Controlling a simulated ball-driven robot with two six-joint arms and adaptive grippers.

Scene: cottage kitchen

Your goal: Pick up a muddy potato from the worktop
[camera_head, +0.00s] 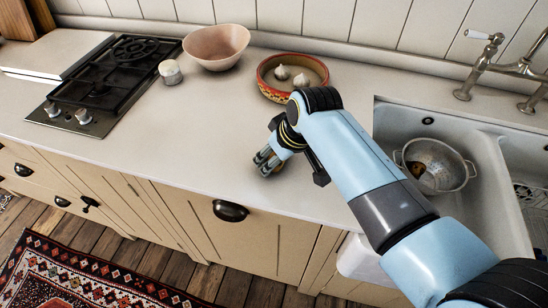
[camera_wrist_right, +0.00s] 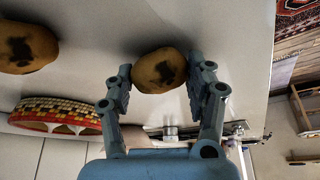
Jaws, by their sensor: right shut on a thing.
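A muddy potato (camera_wrist_right: 158,72), tan with a dark patch, sits between the two fingers of my right gripper (camera_wrist_right: 160,88) in the right wrist view. The gripper is shut on it, with a finger on each side. In the head view my right gripper (camera_head: 268,160) is low over the worktop (camera_head: 170,130), and its fingers and wrist hide most of the potato. A second muddy potato (camera_wrist_right: 28,46) shows at the left of the wrist view; I cannot make it out in the head view. My left gripper is not in view.
A red patterned bowl (camera_head: 265,88) with white bulbs stands behind my right gripper. A pink bowl (camera_head: 216,48), a small white pot (camera_head: 170,72) and a black hob (camera_head: 105,80) are to the left. At right, a metal colander (camera_head: 447,170) sits in the white sink (camera_head: 490,170).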

